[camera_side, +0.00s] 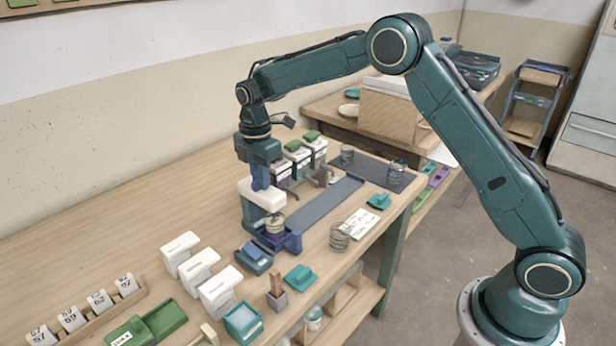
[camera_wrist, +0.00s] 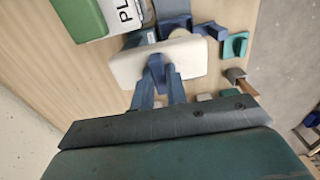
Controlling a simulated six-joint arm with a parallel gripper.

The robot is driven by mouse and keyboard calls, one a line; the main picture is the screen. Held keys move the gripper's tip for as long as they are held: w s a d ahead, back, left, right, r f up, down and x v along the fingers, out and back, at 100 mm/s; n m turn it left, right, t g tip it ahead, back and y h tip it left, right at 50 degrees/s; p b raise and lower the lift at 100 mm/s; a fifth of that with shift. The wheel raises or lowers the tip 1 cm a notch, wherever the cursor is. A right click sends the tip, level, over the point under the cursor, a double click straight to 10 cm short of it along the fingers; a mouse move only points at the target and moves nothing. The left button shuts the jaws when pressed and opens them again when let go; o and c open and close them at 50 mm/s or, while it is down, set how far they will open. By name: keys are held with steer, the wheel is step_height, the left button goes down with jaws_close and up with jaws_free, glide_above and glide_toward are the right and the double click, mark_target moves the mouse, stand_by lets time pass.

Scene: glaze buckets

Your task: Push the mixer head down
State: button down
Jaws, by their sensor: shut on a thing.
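The mixer stands on the table with a white mixer head (camera_side: 262,196) above a dark blue base (camera_side: 280,240). The head looks about level, close over a small bucket (camera_side: 275,222) standing on the base; I cannot tell whether they touch. My gripper (camera_side: 262,183) points down onto the top of the head. In the wrist view, my gripper's blue fingers (camera_wrist: 157,80) come together at the middle of the white head (camera_wrist: 190,58), shut on it. The fingertips and the grip point are partly hidden in the side view.
White containers (camera_side: 200,270) stand in front left of the mixer, and green-lidded ones (camera_side: 300,155) behind it. A dark blue box (camera_side: 254,258) and a teal dish (camera_side: 300,277) lie nearby. A wire coil (camera_side: 340,236) stands to the right.

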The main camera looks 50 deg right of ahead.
steer(key=shift+f, duration=1.65)
steer(key=c, duration=1.5)
jaws_free()
steer(key=shift+r, duration=3.55)
